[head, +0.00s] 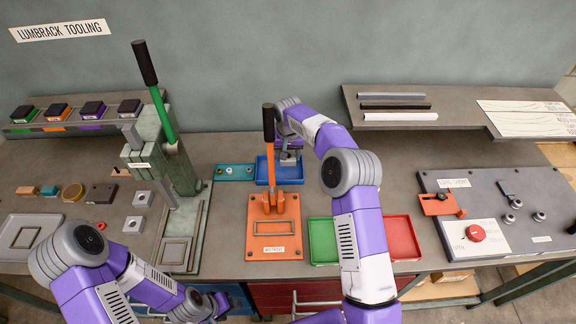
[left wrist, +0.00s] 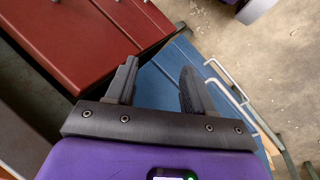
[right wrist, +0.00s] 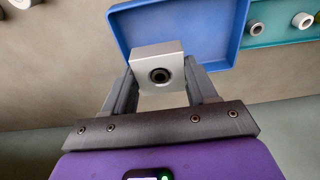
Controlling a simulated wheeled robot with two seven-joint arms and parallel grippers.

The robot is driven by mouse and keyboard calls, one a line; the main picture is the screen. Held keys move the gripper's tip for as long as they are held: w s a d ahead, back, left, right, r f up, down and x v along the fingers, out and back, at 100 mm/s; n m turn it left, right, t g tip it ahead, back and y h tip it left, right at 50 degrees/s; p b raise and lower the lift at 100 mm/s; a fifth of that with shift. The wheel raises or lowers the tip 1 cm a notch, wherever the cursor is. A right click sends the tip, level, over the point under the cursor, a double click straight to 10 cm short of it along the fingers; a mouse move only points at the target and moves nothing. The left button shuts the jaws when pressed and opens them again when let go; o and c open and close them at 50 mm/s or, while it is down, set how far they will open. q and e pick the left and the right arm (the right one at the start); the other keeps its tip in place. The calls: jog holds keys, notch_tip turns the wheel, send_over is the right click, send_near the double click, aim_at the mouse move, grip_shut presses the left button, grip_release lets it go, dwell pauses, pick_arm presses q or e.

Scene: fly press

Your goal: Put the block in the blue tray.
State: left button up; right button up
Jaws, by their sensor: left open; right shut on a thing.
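The block (right wrist: 157,68) is a small silver-grey piece with a dark round hole in its face. My right gripper (right wrist: 155,88) is shut on it, with one finger on each side. The blue tray (right wrist: 215,45) is behind the block in the right wrist view. In the head view my right gripper (head: 289,157) is over the far part of the blue tray (head: 292,179). The gap between block and tray floor is hard to tell. My left gripper (head: 217,304) is low at the bench's front edge, open and empty; its fingers (left wrist: 157,88) show apart.
An orange press (head: 258,245) with a raised lever stands just in front of the blue tray. A teal tray (head: 222,174) with small parts adjoins its left side. A green press (head: 180,165) stands further left. Green (head: 322,240) and red (head: 402,238) trays lie front right.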

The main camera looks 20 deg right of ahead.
aim_at(288, 172)
jog(key=shift+f, duration=2.75)
jog(key=shift+f, duration=0.15)
jog(key=o, duration=1.3)
jog(key=r, duration=0.4)
jog(key=s+r, duration=0.1)
jog(key=r, duration=0.7)
jog(key=shift+s+a+r, duration=0.1)
jog(key=shift+s+a, duration=0.05)
jog(key=shift+s, duration=0.1)
